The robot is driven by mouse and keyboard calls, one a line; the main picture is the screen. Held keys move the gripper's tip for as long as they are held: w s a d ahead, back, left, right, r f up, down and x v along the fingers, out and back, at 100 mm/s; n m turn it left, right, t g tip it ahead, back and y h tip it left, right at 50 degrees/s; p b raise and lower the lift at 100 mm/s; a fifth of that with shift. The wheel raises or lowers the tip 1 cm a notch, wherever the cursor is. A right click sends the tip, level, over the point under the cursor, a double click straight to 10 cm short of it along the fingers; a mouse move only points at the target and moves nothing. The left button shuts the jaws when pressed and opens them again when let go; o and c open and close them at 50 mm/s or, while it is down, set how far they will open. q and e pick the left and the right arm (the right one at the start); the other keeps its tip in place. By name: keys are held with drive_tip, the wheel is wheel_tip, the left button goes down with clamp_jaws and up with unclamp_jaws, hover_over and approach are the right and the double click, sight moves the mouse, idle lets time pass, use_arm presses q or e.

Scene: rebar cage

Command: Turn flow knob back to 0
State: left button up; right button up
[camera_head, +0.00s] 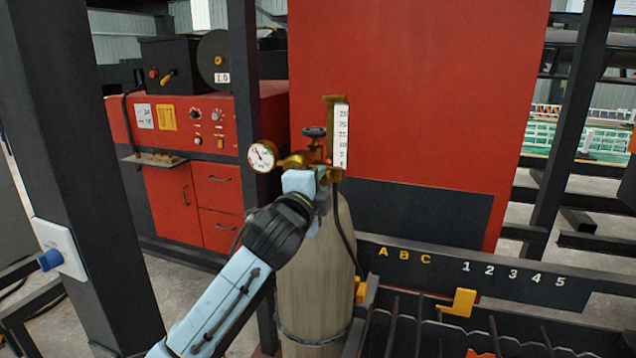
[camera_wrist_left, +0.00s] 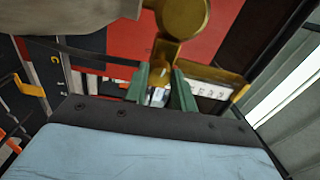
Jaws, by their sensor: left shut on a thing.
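The gas cylinder (camera_head: 316,270) stands upright with a brass regulator (camera_head: 298,160) on top. A round white gauge (camera_head: 262,155) is on the regulator's left, and a flow scale (camera_head: 341,138) with printed numbers stands upright on its right. My left gripper (camera_head: 322,178) is at the regulator, just below the flow scale. In the left wrist view its two green fingers (camera_wrist_left: 160,82) are closed around a small part below the brass body (camera_wrist_left: 182,18). That part sits where the flow knob is, but the fingers mostly hide it, so its setting cannot be read. My right gripper is not in view.
A dark valve handwheel (camera_head: 314,132) tops the cylinder. A dark hose (camera_head: 345,225) hangs down its right side. A red welding machine (camera_head: 190,125) stands at the left behind a dark post. A rack marked with letters and numbers (camera_head: 470,275) is at lower right.

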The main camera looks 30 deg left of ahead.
use_arm(q)
drive_tip(key=n, duration=1)
drive_tip(key=shift+d+r+n+y, duration=0.1)
drive_tip(key=shift+n+y, duration=0.2)
drive_tip(key=shift+n, duration=0.1)
idle(0.3)
drive_tip(key=o, duration=0.7)
drive_tip(key=shift+w, duration=0.1)
